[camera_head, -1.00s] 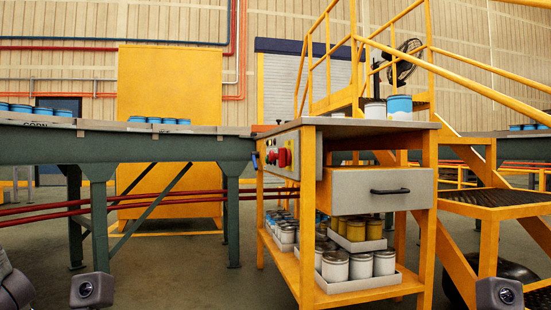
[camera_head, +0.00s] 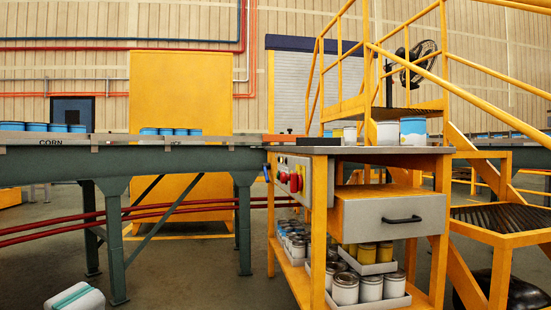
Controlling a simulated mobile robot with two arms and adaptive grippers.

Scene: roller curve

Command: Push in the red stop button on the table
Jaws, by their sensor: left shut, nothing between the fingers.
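A red stop button (camera_head: 294,183) sticks out from the light control panel on the left side of the yellow-framed table (camera_head: 375,151). Smaller controls sit beside it on the panel. Whether the button is pushed in cannot be told at this size. A white rounded part with a teal stripe, on the side of my left gripper (camera_head: 75,299), shows at the bottom left edge. It is low and well apart from the button. The fingertips are not visible. My right gripper is out of view.
A green conveyor (camera_head: 180,158) with blue-topped cans stands left of the table. The table has a drawer (camera_head: 392,220) and several cans on its lower shelf. Yellow stairs (camera_head: 500,225) stand at the right. Floor is free in front of the conveyor.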

